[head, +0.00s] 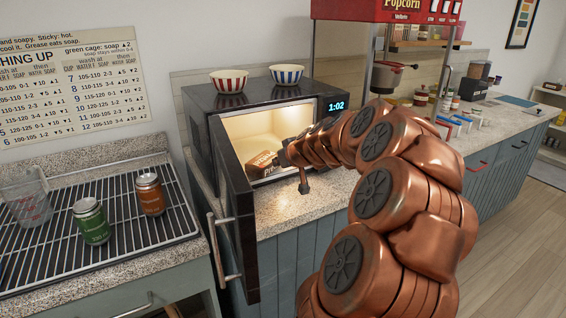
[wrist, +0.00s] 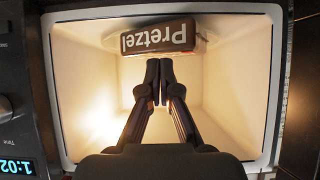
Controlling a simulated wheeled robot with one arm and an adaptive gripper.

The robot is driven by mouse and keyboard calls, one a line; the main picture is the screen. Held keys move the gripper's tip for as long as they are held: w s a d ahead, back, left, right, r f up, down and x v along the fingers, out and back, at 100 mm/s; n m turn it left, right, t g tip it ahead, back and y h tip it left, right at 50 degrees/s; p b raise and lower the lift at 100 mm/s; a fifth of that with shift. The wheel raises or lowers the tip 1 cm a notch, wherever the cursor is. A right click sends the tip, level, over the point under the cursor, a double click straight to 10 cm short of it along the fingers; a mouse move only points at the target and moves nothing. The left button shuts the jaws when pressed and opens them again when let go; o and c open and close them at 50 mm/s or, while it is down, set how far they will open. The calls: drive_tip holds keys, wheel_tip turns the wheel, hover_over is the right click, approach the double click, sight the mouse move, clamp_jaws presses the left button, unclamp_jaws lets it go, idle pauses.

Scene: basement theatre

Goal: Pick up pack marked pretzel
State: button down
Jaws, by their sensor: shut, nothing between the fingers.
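The brown pack marked Pretzel (wrist: 158,34) is inside the open, lit microwave (head: 200,122). Its white lettering reads upside down in the wrist view. In the head view the pack (head: 262,163) shows near the front of the cavity, partly hidden by my arm. My gripper (wrist: 158,66) is shut, its fingertips together just short of the pack's lower edge in the wrist view. Nothing shows between the fingers. In the head view my gripper (head: 291,168) is at the microwave opening; I cannot tell there whether it touches the pack.
The microwave door (head: 236,205) stands open toward the front left. Two striped bowls, one red (head: 229,81) and one blue (head: 286,75), sit on top. A wire rack (head: 130,215) at left holds a green can (head: 92,221), an orange can (head: 150,194) and a clear jug (head: 28,197).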

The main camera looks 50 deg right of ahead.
sight(265, 158)
drive_tip(key=w, duration=0.2)
drive_tip(key=w+d+p, duration=0.1)
drive_tip(key=w, duration=0.1)
drive_tip(key=w+d+p, duration=0.1)
drive_tip(key=w, duration=0.2)
drive_tip(key=shift+d, duration=0.25)
drive_tip(key=shift+f+p, duration=0.3)
drive_tip(key=shift+f, duration=0.05)
drive_tip(key=shift+s+f+b, duration=0.1)
drive_tip(key=shift+f+b, duration=0.3)
drive_tip(key=shift+b, duration=0.2)
drive_tip(key=shift+f, duration=0.1)
